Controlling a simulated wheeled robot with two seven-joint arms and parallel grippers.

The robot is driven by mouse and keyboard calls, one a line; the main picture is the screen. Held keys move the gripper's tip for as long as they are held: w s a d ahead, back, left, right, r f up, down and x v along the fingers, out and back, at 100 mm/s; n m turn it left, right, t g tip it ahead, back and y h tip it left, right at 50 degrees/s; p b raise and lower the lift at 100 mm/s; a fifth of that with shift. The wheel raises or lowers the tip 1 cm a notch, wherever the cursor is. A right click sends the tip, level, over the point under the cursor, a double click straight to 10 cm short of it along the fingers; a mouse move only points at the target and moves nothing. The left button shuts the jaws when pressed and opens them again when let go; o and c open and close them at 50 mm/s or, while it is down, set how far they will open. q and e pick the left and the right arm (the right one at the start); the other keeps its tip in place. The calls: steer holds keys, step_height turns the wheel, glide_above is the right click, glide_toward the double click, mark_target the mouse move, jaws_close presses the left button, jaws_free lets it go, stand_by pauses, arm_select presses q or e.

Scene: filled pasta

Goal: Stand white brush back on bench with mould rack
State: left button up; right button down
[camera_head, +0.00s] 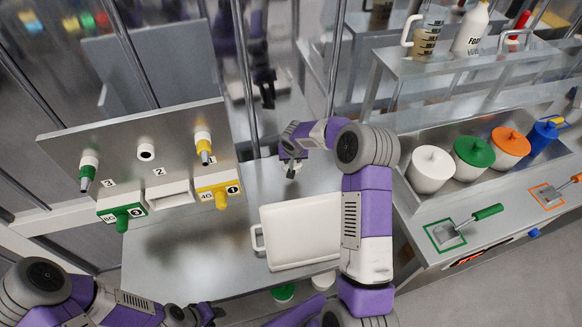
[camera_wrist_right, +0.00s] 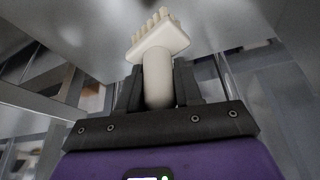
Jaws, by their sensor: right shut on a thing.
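The white brush (camera_wrist_right: 158,72) is in my right gripper (camera_wrist_right: 157,88), its handle between the dark fingers and its bristles toward the top of the wrist view. In the head view my right gripper (camera_head: 291,166) is small and partly hidden by its own arm, over the back of the steel bench (camera_head: 190,255). A slanted steel rack panel (camera_head: 120,150) numbered 1 to 3 stands at the bench's left, with green and yellow tools at 3 and 1. My left gripper (camera_head: 205,314) is at the bottom edge, dark and partly cut off; its finger gap is unclear.
The right counter holds white (camera_head: 431,168), green (camera_head: 474,155) and orange (camera_head: 510,145) lidded pots and a green-handled tool (camera_head: 465,228). A shelf above carries a jug (camera_head: 424,38) and bottle.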

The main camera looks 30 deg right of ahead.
steer(key=shift+w+f, duration=0.15)
steer(key=shift+f, duration=2.05)
steer(key=shift+f+b, duration=0.1)
steer(key=shift+b, duration=0.25)
steer(key=c, duration=0.8)
jaws_free()
steer(key=shift+o, duration=0.2)
steer(key=shift+r+p, duration=0.3)
steer(key=shift+r, duration=0.1)
steer(key=v, duration=1.1)
steer(key=shift+s+a+r, duration=0.15)
steer(key=shift+s+r, duration=0.05)
steer(key=shift+s, duration=0.1)
